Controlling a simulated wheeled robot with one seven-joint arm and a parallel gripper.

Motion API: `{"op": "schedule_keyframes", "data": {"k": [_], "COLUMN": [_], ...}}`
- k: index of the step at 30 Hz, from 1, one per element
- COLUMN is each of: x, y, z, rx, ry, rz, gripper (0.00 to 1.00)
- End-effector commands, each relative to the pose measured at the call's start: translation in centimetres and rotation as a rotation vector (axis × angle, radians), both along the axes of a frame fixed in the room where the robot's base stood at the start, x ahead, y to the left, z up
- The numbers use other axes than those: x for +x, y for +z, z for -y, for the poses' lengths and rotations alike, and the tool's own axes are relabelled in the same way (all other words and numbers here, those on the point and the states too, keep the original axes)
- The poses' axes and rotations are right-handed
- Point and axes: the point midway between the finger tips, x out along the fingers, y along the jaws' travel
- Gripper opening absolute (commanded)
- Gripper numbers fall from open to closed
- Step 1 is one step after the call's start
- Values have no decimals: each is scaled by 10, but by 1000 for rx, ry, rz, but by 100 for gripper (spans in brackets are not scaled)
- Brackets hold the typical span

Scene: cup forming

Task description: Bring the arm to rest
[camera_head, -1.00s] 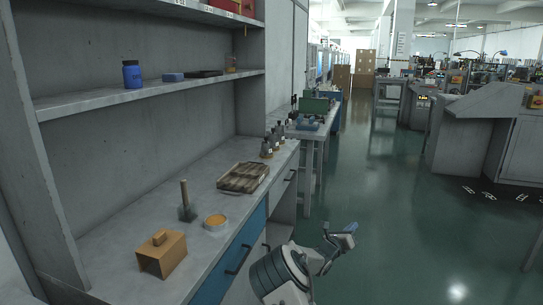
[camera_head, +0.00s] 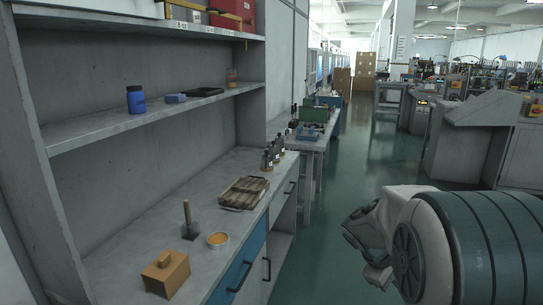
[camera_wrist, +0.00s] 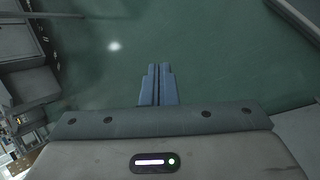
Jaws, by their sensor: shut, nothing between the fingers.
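My gripper (camera_wrist: 158,84) shows in the wrist view, its two blue-grey fingers side by side and shut with nothing between them. It points down over bare green floor (camera_wrist: 205,65). In the head view my arm fills the lower right, bent close to the camera, and the fingers cannot be made out there. The arm is apart from the workbench (camera_head: 120,262) on the left.
On the bench are a wooden box (camera_head: 166,274), a tin with orange contents (camera_head: 218,240), a dark upright-handled tool (camera_head: 188,222), a slatted wooden tray (camera_head: 244,193) and dark bottles (camera_head: 271,155). A shelf (camera_head: 110,122) holds a blue jar (camera_head: 136,100). The aisle floor (camera_head: 350,165) is clear.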

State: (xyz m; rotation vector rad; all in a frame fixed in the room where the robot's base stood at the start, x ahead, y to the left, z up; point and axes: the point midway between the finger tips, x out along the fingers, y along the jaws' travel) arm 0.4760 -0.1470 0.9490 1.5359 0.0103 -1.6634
Motion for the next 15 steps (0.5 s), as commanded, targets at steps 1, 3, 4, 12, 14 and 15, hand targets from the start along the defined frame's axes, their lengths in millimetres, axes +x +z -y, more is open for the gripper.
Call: {"op": "schedule_keyframes", "data": {"k": [1, 3, 4, 12, 14, 15], "x": [-17, -38, -47, -126, -140, -149], "y": [14, 23, 27, 59, 64, 66], "z": [-11, -27, -34, -99, -112, -119], "rx": [64, 151, 186, 487, 541, 573], "ry": [-48, -115, -142, -385, -432, -460], "rz": [40, 85, 103, 240, 262, 273], "gripper": [0, 0, 0, 0, 0, 0]}}
